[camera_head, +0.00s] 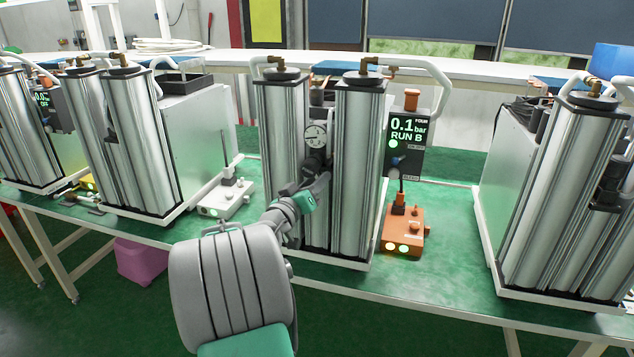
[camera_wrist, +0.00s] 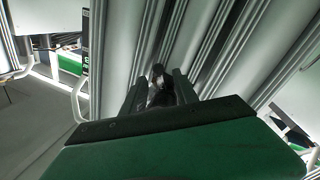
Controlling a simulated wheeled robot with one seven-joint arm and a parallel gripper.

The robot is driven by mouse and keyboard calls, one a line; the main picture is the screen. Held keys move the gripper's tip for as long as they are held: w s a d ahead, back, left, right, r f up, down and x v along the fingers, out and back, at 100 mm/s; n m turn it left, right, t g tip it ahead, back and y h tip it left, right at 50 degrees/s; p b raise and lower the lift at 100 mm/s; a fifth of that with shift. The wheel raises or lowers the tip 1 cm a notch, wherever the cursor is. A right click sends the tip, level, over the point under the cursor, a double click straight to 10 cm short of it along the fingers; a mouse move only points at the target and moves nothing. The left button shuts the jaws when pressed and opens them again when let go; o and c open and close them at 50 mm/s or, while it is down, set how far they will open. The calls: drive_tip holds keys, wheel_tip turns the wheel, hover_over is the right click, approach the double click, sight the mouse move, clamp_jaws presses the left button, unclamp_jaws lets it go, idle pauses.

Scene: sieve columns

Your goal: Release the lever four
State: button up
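Station four has a display (camera_head: 407,133) reading "FOUR", "0.1 bar" and "RUN B", with a green light. It stands right of two upright metal columns, the left one (camera_head: 283,150) and the right one (camera_head: 358,165). A round gauge (camera_head: 315,136) sits between the columns. My gripper (camera_head: 316,165) reaches into this gap below the gauge. In the wrist view, my gripper (camera_wrist: 159,80) has its fingers apart, around a small dark lever-like part (camera_wrist: 158,72). Its lower part is hidden, and contact with the fingers is unclear.
An orange control box (camera_head: 403,230) with lit lamps stands right of the columns, and a white box (camera_head: 227,198) stands left. More column units stand at the left (camera_head: 140,140) and right (camera_head: 560,200). The green bench (camera_head: 440,270) has bare room in front right.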

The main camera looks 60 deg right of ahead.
drive_tip(key=a+b, duration=0.1)
drive_tip(key=a, duration=0.6)
drive_tip(key=shift+f, duration=0.2)
drive_tip(key=shift+w, duration=0.1)
